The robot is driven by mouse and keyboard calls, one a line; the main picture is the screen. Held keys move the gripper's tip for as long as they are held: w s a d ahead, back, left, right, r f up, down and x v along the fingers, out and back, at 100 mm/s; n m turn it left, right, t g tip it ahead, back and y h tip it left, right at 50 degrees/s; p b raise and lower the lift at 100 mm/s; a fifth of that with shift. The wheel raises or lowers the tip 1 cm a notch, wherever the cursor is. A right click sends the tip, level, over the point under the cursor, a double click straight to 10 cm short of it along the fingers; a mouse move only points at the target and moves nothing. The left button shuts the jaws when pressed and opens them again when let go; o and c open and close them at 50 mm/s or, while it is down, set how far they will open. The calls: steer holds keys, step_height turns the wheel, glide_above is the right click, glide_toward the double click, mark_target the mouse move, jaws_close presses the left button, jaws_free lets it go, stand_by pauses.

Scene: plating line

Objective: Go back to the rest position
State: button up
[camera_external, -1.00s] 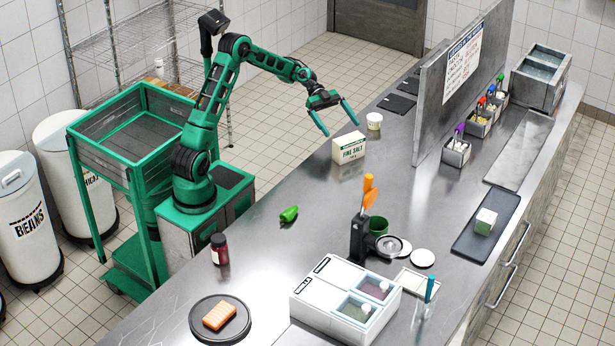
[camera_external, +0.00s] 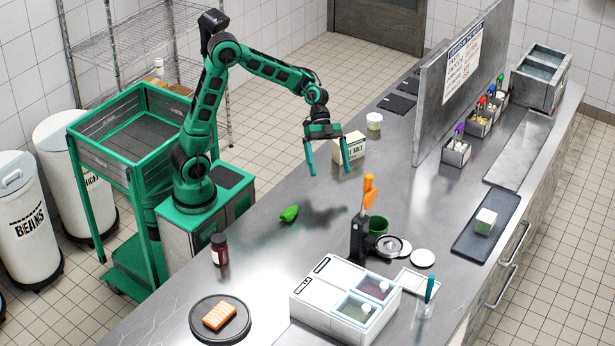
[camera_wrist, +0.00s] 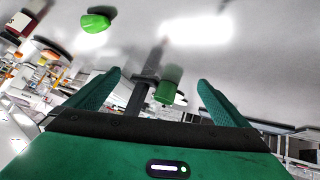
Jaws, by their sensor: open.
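My gripper (camera_external: 328,170) is open and empty, held above the steel counter (camera_external: 262,245) with its fingers pointing down. It hangs in front of the Fine Salt box (camera_external: 351,146) and hides part of its label in the external view. In the wrist view, my gripper's two green fingers (camera_wrist: 160,97) stand wide apart with nothing held between them. A green pepper (camera_external: 289,214) lies on the counter to the lower left of my gripper; it also shows at the top left of the wrist view (camera_wrist: 95,22).
A black stand with an orange-handled tool (camera_external: 369,190), a green cup (camera_external: 378,226), a white container box (camera_external: 318,290), a dark red jar (camera_external: 219,250) and a black round plate (camera_external: 240,328) stand on the counter. A green cart (camera_external: 85,150) is beside my base. The counter around the pepper is clear.

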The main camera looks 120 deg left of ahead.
steer(key=s+d+f+m+g+y, duration=0.1)
steer(key=s+d+g, duration=0.3)
steer(key=d, duration=0.9)
steer(key=s+d+f+g+y, duration=0.1)
steer(key=s+d, duration=0.4)
steer(key=d, duration=0.7)
steer(key=s+d+f+g+y, duration=0.1)
steer(key=s+d+y, duration=0.1)
steer(key=s, duration=0.9)
steer(key=s+d+f+g+y, duration=0.1)
steer(key=s+d, duration=0.4)
steer(key=s, duration=0.6)
steer(key=shift+s+f+m+y, duration=0.35)
steer(key=shift+f+m+y, duration=0.1)
steer(key=shift+y, duration=0.25)
